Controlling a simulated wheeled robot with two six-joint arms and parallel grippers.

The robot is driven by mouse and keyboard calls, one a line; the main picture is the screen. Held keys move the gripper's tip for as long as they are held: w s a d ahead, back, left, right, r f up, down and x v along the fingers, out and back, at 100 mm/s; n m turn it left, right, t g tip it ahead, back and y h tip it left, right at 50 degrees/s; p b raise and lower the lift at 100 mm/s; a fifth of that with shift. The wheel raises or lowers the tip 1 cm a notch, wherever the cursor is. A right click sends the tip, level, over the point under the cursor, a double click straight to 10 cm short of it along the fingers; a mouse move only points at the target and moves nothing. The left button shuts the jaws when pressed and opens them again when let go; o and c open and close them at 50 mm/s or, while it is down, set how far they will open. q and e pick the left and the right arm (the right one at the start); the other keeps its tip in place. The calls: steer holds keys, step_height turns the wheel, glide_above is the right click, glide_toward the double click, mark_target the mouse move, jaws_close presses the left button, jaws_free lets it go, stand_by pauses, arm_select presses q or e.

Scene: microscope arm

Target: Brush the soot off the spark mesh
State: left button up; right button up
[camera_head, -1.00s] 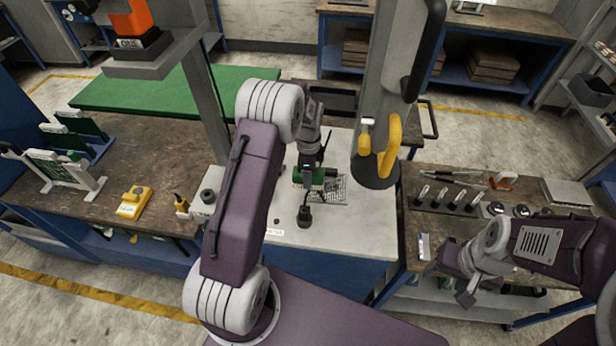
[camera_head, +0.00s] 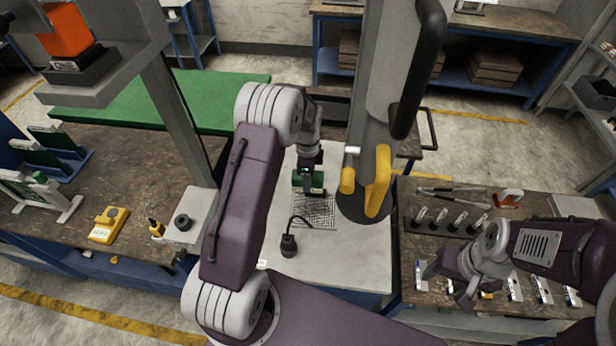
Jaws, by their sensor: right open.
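The spark mesh (camera_head: 314,213), a dark wire grid, lies on the pale worktop (camera_head: 345,262) in the middle. My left gripper (camera_head: 308,172) points down just behind the mesh. Whether the block touches the mesh is unclear. No soot can be made out at this size. My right gripper (camera_head: 447,286) is open and empty over the front of the right-hand bench.
A small black gooseneck device (camera_head: 289,243) stands in front of the mesh. The grey column with a yellow handle (camera_head: 378,182) rises to its right. The right bench (camera_head: 405,215) holds several black-based pieces and tongs. A yellow box (camera_head: 108,225) is on the left bench.

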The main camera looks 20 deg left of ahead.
arm_select(q)
step_height(320, 180, down, 7)
steer(key=b, duration=0.6)
steer(key=shift+f+b, duration=0.15)
steer(key=shift+b, duration=0.15)
steer(key=shift+s, duration=0.1)
steer(key=shift+s, duration=0.1)
step_height(320, 180, down, 4)
steer(key=b, duration=0.3)
steer(key=shift+r, duration=0.2)
steer(key=shift+f+b, duration=0.25)
steer(key=shift+b, duration=0.05)
steer(key=shift+f, duration=0.4)
